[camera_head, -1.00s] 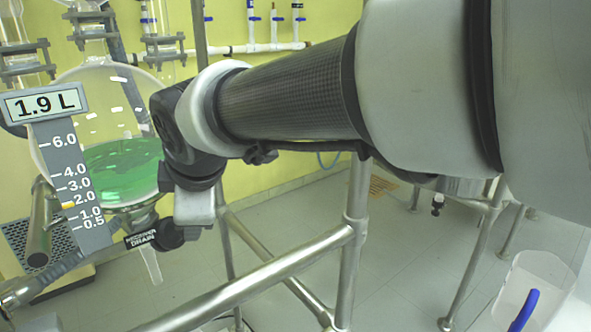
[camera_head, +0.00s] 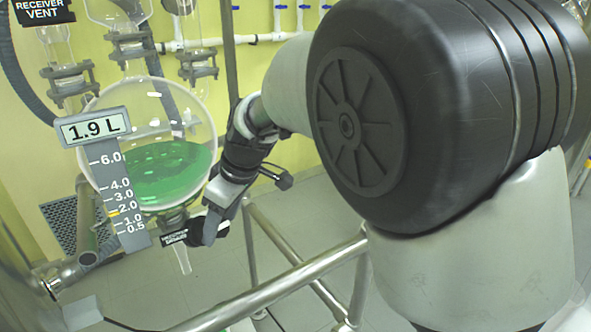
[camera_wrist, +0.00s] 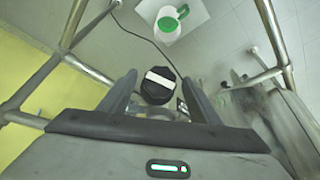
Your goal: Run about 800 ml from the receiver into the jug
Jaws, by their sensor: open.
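The receiver (camera_head: 150,115) is a round glass flask with green liquid in its lower part, and its display (camera_head: 93,128) reads 1.9 L. Under it is the drain valve, with a black label (camera_head: 174,239) and a glass outlet (camera_head: 183,262) pointing down. My gripper (camera_head: 214,226) is at the drain valve. In the wrist view its open fingers (camera_wrist: 158,82) stand either side of a black knob (camera_wrist: 157,92) with a white bar. Whether they touch it, I cannot tell. The jug (camera_wrist: 170,24), with green showing at its rim and handle, stands below on a white square (camera_wrist: 192,12).
Metal frame rails (camera_head: 285,290) run below and beside the receiver. A label reading receiver vent (camera_head: 42,10) is at the upper left. Glass columns and clamps (camera_head: 130,48) stand above and behind the receiver. A dark cable (camera_wrist: 133,33) crosses the floor near the jug.

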